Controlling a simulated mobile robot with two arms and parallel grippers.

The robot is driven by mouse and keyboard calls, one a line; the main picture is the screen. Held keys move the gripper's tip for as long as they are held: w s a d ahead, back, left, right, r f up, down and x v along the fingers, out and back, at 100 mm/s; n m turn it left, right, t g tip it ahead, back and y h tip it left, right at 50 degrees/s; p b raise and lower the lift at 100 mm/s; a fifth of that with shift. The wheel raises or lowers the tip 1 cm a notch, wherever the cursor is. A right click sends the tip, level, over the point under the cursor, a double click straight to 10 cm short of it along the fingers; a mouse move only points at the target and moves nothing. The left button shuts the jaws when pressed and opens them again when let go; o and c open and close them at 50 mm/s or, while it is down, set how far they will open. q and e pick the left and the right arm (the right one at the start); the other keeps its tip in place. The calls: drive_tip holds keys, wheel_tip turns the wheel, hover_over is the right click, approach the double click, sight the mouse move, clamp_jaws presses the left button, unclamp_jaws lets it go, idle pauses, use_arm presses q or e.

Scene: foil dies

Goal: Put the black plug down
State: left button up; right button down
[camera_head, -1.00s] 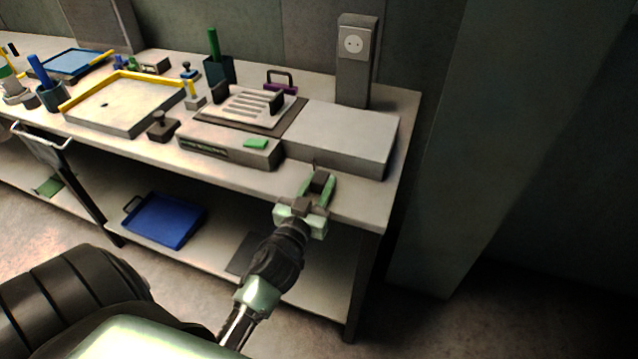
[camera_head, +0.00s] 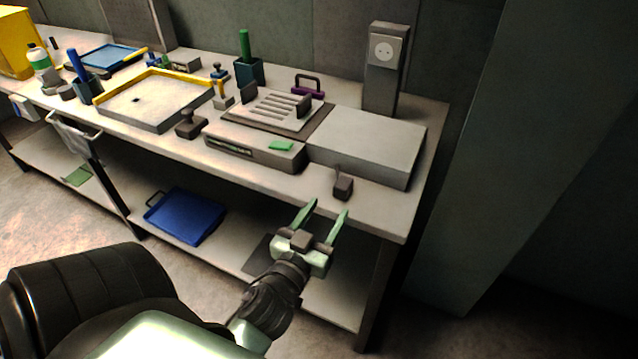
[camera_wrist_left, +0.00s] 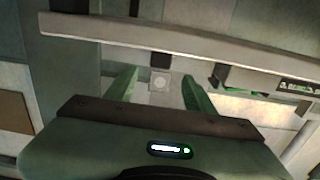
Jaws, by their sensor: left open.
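The black plug (camera_head: 343,186) stands on the workbench (camera_head: 385,208) near its front edge, in front of the grey box. A thin prong or cord stub points up from it. My left gripper (camera_head: 328,208) is open and empty, just in front of the bench edge, its fingertips short of the plug and apart from it. My right gripper is not in view.
A grey box (camera_head: 365,145) lies behind the plug, with a wall socket on a post (camera_head: 384,70) behind it. A flat device with a green pad (camera_head: 281,146) is to the left. A blue tray (camera_head: 186,214) lies on the lower shelf.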

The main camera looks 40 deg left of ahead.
use_arm(q)
drive_tip(key=shift+v, duration=1.55)
drive_tip(key=s+d+f+m+g+h, duration=0.1)
drive_tip(key=s+d+f+g, duration=0.15)
drive_tip(key=f, duration=0.95)
drive_tip(key=s+d+f+m+g+h, duration=0.1)
drive_tip(key=d+f+g+h, duration=0.15)
drive_tip(key=f, duration=0.95)
drive_tip(key=s+d+f+m+g+h, duration=0.1)
drive_tip(key=s+d+f+g, duration=0.2)
drive_tip(key=f, duration=0.9)
drive_tip(key=s+a+f+m+g, duration=0.1)
drive_tip(key=s+f+g, duration=0.3)
drive_tip(key=s+f, duration=0.6)
drive_tip(key=s+a+f+m+g, duration=0.1)
drive_tip(key=s+f+g, duration=0.3)
drive_tip(key=s+f, duration=0.7)
drive_tip(key=s, duration=0.4)
drive_tip(key=shift+s, duration=0.4)
